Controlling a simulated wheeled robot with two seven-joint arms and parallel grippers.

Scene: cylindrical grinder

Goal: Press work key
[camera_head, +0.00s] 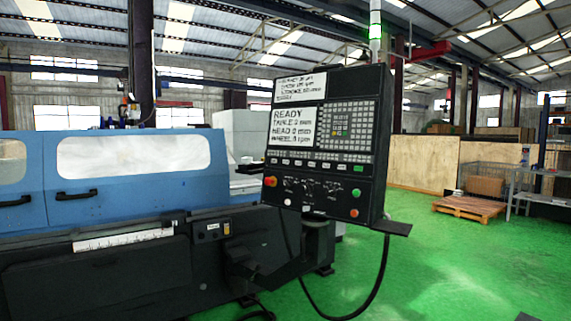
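A black control panel (327,146) hangs on an arm at the front right of the grinder. Its screen (292,121) reads READY with table, head and wheel lines. A keypad (346,120) sits right of the screen, and a row of small keys (314,164) runs below. Under them are a red-orange button (270,181), several knobs (310,187), a green button (356,193) and an orange button (354,213). The key labels are too small to read, so I cannot tell which is the work key. Neither of my grippers is in view.
The blue and dark grinder (130,170) fills the left. A black cable (345,310) hangs from the panel to the floor. The green floor (440,270) is open at right; a wooden pallet (469,207) and metal rack (535,185) stand farther back.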

